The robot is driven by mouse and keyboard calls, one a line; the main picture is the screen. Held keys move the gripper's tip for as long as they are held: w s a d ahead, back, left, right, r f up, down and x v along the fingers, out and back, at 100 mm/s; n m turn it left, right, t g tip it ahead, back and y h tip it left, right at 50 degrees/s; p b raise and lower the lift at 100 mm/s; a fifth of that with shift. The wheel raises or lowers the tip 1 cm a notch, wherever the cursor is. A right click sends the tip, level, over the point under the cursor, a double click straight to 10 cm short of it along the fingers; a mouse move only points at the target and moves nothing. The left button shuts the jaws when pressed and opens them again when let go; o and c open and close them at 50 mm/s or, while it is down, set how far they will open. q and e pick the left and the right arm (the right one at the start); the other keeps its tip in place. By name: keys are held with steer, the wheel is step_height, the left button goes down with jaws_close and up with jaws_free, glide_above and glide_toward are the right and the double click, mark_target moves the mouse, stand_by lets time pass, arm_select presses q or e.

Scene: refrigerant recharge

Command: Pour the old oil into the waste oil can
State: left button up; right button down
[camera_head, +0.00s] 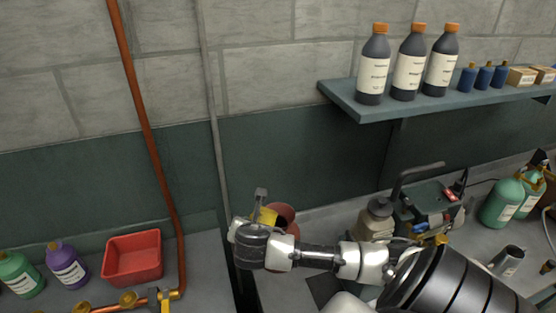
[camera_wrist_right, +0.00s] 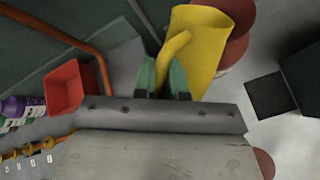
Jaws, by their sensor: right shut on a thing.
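My right gripper (camera_wrist_right: 165,75) is shut on the handle of a yellow jug (camera_wrist_right: 200,45). In the head view the jug (camera_head: 268,216) shows only in part, behind my wrist. A reddish-brown can (camera_head: 285,211) stands right beside or behind it, and its round parts show past the jug in the right wrist view (camera_wrist_right: 236,52). The jug overlaps the can in both views; I cannot tell whether they touch. The jug's tilt is unclear and no oil shows. My left gripper is out of view.
A red bin (camera_head: 133,257), purple bottle (camera_head: 66,263) and green bottle (camera_head: 19,273) stand at left. A copper pipe (camera_head: 156,145) runs down the wall. A pump (camera_head: 432,205) stands at right. Above, a shelf (camera_head: 358,108) holds dark bottles. A dark square (camera_wrist_right: 267,98) lies near the can.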

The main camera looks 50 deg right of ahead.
steer(key=shift+w+d+r+y, duration=0.1)
steer(key=shift+d+r+y, duration=0.2)
steer(key=shift+r, duration=0.2)
steer(key=shift+d+f+m+g+y, duration=0.1)
steer(key=shift+d+m+g+y, duration=0.3)
steer(key=shift+y, duration=0.3)
steer(key=shift+w+d+r, duration=0.15)
steer(key=shift+d+r, duration=0.1)
steer(key=shift+r, duration=0.2)
steer(key=shift+d+r+m+y, duration=0.3)
steer(key=shift+d+r+y, duration=0.1)
steer(key=shift+y, duration=0.3)
steer(key=shift+w+d+f+g+y, duration=0.15)
steer(key=shift+d+g+y, duration=0.15)
steer(key=shift+d+y, duration=0.1)
steer(key=shift+d+m+y, duration=0.15)
steer(key=shift+m+y, duration=0.15)
steer(key=shift+w+d+r+m+g+y, duration=0.15)
steer(key=shift+d+r+y, duration=0.25)
steer(key=shift+d, duration=0.3)
steer(key=shift+w+d+r+m+g+y, duration=0.1)
steer(key=shift+w+d+r+y, duration=0.1)
steer(key=shift+d+y, duration=0.4)
steer(key=shift+w+d+r+m+g+y, duration=0.15)
steer(key=shift+d+r+y, duration=0.15)
steer(key=shift+d, duration=0.5)
steer(key=shift+d, duration=0.2)
